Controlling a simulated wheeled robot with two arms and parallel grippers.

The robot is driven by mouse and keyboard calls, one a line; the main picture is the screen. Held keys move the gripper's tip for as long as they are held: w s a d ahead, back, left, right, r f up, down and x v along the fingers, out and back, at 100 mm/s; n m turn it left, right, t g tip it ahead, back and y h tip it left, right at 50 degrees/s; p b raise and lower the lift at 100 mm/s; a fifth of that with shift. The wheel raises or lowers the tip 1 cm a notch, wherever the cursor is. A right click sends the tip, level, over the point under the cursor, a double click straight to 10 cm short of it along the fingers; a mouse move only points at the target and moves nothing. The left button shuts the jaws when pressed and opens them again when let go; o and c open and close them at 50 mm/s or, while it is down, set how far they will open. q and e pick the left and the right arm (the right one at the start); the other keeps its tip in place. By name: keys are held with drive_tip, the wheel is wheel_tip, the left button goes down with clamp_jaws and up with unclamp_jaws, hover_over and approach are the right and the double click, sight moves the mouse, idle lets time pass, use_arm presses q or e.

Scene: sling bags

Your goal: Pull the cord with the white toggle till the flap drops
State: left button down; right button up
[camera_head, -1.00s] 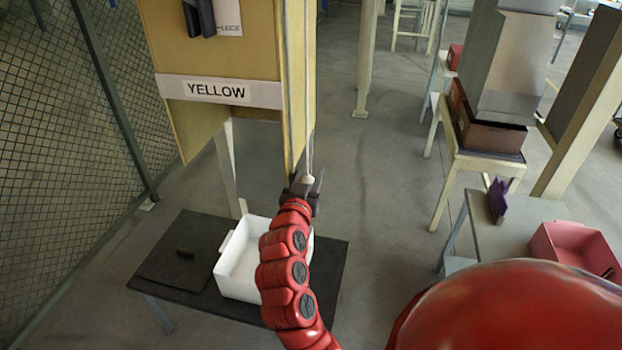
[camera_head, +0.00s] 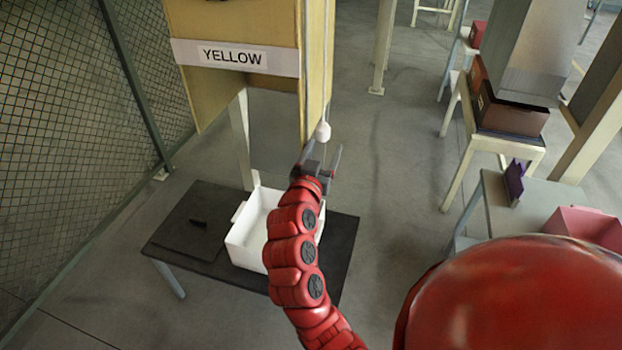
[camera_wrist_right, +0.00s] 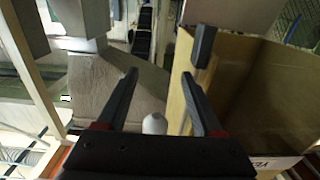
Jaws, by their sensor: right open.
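The white toggle (camera_head: 322,131) hangs on a thin cord (camera_head: 325,60) along the right side of a yellow-tan cabinet (camera_head: 317,75) labelled YELLOW. My right gripper (camera_head: 322,154) is open just below the toggle in the head view, its fingers pointing up. In the right wrist view the toggle (camera_wrist_right: 154,124) shows between the two open fingers (camera_wrist_right: 160,85), close to the palm. I cannot tell whether any finger touches it. The flap cannot be made out for certain. My left gripper is not in view.
A white open bin (camera_head: 247,243) stands on a dark low table (camera_head: 190,245) below the cabinet. A wire mesh fence (camera_head: 70,100) runs along the left. A side table with a pink bin (camera_head: 590,228) and a purple item (camera_head: 514,180) is at the right. Open floor lies between.

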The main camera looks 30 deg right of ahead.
drive_tip(key=p+v, duration=0.2)
drive_tip(key=v, duration=1.3)
drive_tip(key=shift+a, duration=0.2)
drive_tip(key=shift+s, duration=0.15)
drive_tip(key=shift+f, duration=0.1)
